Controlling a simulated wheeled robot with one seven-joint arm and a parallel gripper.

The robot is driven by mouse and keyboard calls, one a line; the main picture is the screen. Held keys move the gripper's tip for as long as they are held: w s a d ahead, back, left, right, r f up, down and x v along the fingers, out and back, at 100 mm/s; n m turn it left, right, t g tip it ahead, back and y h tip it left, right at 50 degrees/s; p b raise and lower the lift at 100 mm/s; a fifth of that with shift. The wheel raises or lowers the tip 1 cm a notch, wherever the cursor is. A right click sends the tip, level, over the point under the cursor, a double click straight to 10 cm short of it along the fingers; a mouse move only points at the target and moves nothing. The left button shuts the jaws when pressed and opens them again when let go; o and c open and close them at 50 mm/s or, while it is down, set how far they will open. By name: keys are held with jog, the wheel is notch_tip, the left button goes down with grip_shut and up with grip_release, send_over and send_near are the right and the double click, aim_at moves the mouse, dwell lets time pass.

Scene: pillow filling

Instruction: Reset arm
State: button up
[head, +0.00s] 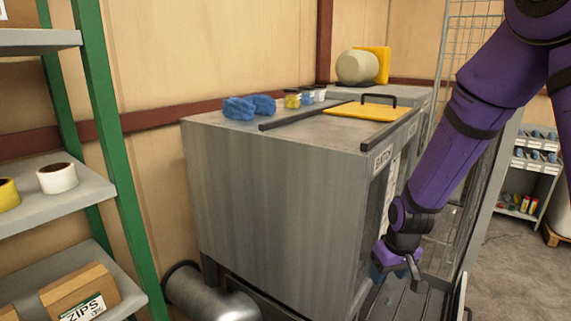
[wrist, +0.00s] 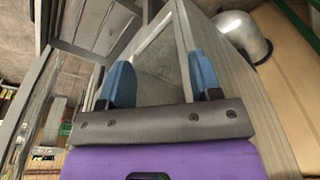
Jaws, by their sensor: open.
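My gripper (wrist: 160,85) is open and empty in the wrist view, with its two blue fingers apart. In the head view my purple arm reaches down along the right side of the grey metal machine (head: 270,195), and my gripper (head: 385,275) is low beside its front side. The fingertips are partly hidden there. In the wrist view the grey machine wall (wrist: 245,100) is just right of the fingers, and an opening with a pale frame lies beyond them. I cannot tell whether the fingers touch anything.
A yellow lid with a black handle (head: 368,111) lies on the machine top, near blue cloth-like lumps (head: 249,106) and small jars (head: 305,97). A green-framed shelf (head: 105,130) stands at left. A metal duct (head: 205,293) is below. Grey floor (head: 515,270) is open at right.

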jog(key=s+d+r+m+t, duration=0.15)
jog(key=s+r, duration=0.25)
jog(key=r, duration=0.6)
jog(key=s+d+r+t, duration=0.15)
jog(key=s+r, duration=0.25)
jog(key=r, duration=0.6)
jog(key=s+d+r, duration=0.1)
jog(key=s+r, duration=0.3)
jog(key=s, duration=0.3)
jog(key=s+d+r+m, duration=0.1)
jog(key=s+r, duration=0.3)
jog(key=s, duration=0.4)
jog(key=shift+d+r+t+h, duration=0.3)
jog(key=shift+d+r+t, duration=0.1)
